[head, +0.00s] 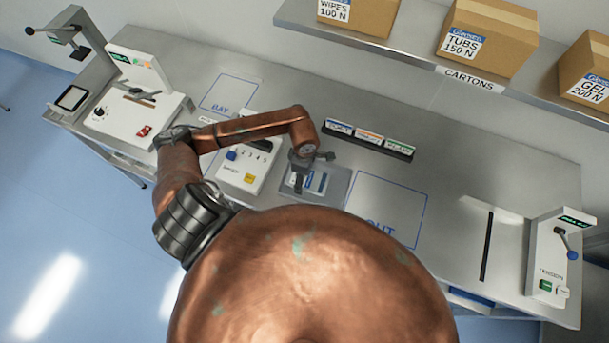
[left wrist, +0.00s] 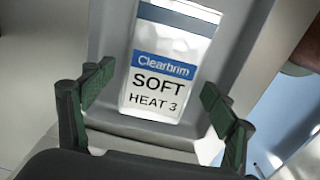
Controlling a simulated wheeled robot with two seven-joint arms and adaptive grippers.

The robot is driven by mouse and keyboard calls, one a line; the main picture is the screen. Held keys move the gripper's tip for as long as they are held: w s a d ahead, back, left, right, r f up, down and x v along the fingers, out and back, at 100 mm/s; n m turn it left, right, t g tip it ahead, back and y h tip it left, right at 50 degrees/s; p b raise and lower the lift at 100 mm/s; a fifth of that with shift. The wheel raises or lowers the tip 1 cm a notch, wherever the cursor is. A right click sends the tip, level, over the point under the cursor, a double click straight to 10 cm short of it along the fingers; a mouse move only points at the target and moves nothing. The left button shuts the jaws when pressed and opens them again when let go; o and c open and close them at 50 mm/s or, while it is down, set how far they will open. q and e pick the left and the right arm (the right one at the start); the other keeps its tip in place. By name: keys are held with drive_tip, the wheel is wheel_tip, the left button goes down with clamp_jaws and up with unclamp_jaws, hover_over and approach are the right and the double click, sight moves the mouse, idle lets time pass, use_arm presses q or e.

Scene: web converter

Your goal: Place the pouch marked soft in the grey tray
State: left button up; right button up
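The pouch marked soft (left wrist: 165,65) is white with a blue band and the words "SOFT HEAT 3". It lies within the grey tray (left wrist: 232,45) in the left wrist view. In the head view the grey tray (head: 338,190) sits on the bench near the middle, with the pouch (head: 319,182) partly hidden by my gripper. My left gripper (head: 298,188) is over the tray. In the left wrist view its dark green fingers (left wrist: 155,98) are wide apart, one on each side of the pouch's lower end, with gaps to it. My right gripper is not in view.
A control box with numbered keys (head: 247,165) stands left of the tray. A rack of labelled cards (head: 368,140) is behind it. The outlined OUT area (head: 390,205) at right is clear.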

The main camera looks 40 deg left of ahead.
sight(305, 177)
use_arm(q)
drive_tip(key=shift+r, duration=0.1)
drive_tip(key=shift+r, duration=0.25)
wheel_tip(305, 177, up, 12)
drive_tip(key=b, duration=0.2)
drive_tip(key=shift+f, duration=0.2)
idle(0.3)
